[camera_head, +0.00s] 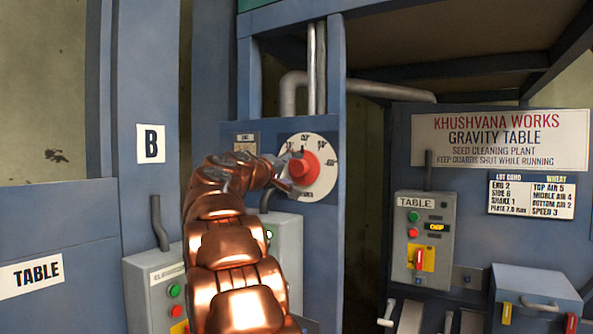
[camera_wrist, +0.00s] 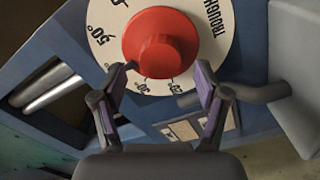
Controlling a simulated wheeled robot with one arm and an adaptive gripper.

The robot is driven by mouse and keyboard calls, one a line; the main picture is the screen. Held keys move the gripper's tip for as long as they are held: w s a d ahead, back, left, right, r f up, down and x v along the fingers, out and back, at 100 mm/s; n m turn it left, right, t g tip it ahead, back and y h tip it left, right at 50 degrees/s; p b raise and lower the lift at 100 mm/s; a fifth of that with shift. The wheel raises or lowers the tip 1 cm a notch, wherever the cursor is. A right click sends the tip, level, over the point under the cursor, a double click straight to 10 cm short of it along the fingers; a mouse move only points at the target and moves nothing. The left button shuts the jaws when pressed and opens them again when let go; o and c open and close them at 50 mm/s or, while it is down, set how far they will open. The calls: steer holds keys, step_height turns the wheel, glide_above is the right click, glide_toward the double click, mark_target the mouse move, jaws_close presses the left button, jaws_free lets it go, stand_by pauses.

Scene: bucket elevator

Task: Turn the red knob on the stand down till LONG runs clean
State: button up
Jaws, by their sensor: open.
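The red knob (camera_head: 304,168) sits at the middle of a round white dial plate (camera_head: 325,150) on the blue stand. In the wrist view the knob (camera_wrist: 160,42) is at the upper middle, and the dial (camera_wrist: 104,22) around it shows degree marks and the letters "TROUGH". My gripper (camera_wrist: 168,78) is open, its two fingers apart at the lower left and lower right of the knob. I cannot tell whether either finger touches it. In the head view my copper arm reaches up to the dial's left edge and hides part of it. No label reading LONG is legible.
Grey control boxes stand below the dial (camera_head: 287,245), at the lower left (camera_head: 150,290) and at the right, marked TABLE (camera_head: 420,235). A grey pipe (camera_wrist: 265,95) runs close to the right finger. A sign (camera_head: 500,138) reads GRAVITY TABLE; a lot card (camera_head: 531,196) hangs below it.

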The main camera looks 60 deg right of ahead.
steer(key=a, duration=0.7)
steer(key=shift+s+a, duration=0.2)
steer(key=shift+a, duration=0.1)
steer(key=s+a+f+n+y, duration=0.1)
steer(key=s+a+f+y, duration=0.15)
steer(key=a+f, duration=0.6)
steer(key=s+a+f+n+t+y, duration=0.15)
steer(key=a+f+y, duration=0.3)
steer(key=f, duration=0.65)
steer(key=s+a+f+g+y, duration=0.1)
steer(key=s+a+f+y, duration=0.15)
steer(key=a+f, duration=0.6)
steer(key=s+a+f+n+g+y, duration=0.1)
steer(key=s+a+f+y, duration=0.3)
steer(key=s+a+f, duration=0.5)
steer(key=s+a+f+n+g+y, duration=0.1)
steer(key=s+a+f+y, duration=0.3)
steer(key=s+a+f, duration=0.6)
steer(key=a+g, duration=0.1)
steer(key=a, duration=0.4)
steer(key=shift+f, duration=0.15)
steer(key=shift+y, duration=0.25)
